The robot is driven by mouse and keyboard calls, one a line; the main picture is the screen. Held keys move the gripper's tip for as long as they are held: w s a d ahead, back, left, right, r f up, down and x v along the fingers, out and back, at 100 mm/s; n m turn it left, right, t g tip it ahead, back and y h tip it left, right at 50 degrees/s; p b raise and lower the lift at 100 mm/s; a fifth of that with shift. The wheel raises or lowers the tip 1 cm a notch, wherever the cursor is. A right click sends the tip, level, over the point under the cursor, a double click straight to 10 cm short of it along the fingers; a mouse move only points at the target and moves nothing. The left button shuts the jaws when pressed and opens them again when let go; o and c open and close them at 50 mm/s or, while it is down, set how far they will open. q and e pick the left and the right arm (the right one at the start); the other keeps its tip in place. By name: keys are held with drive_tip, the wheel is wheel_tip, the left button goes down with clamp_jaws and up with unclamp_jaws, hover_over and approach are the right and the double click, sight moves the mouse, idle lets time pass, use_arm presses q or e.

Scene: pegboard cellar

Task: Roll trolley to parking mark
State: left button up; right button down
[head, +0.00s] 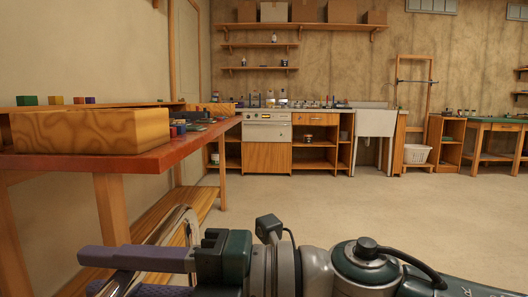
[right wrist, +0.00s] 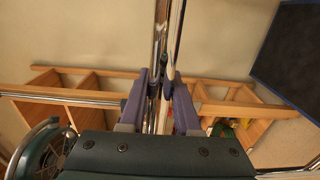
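My right gripper (head: 96,274) is low at the left in the head view, its purple fingers pointing left. A bent chrome tube (head: 184,222), which looks like the trolley's handle, runs between the fingers. In the right wrist view the fingers (right wrist: 159,80) are close together on either side of the chrome tube (right wrist: 161,35), shut on it. The rest of the trolley cannot be made out in the head view. I see no sure parking mark; a dark flat rectangle (right wrist: 290,55) shows in the right wrist view, and I cannot tell what it is. My left gripper is not in view.
A red-topped workbench (head: 185,146) with a wooden block (head: 90,130) stands close on the left. A stove (head: 266,133), sink (head: 375,123) and wooden cabinets line the back wall. A white basket (head: 417,153) sits at the right back. The floor (head: 360,200) between is clear.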

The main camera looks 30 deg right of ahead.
drive_tip(key=c, duration=1)
unclamp_jaws()
drive_tip(key=shift+s+a+f, duration=0.15)
drive_tip(key=shift+a+f, duration=0.05)
drive_tip(key=shift+f, duration=0.15)
drive_tip(key=shift+o, duration=0.9)
drive_tip(key=shift+a, duration=0.2)
drive_tip(key=shift+o, duration=0.8)
drive_tip(key=shift+r, duration=0.1)
drive_tip(key=shift+o, duration=0.5)
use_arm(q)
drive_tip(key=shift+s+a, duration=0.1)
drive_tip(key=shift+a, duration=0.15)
use_arm(e)
drive_tip(key=shift+d+r, duration=0.1)
drive_tip(key=shift+r, duration=0.05)
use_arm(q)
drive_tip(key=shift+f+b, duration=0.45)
use_arm(e)
drive_tip(key=v, duration=1.2)
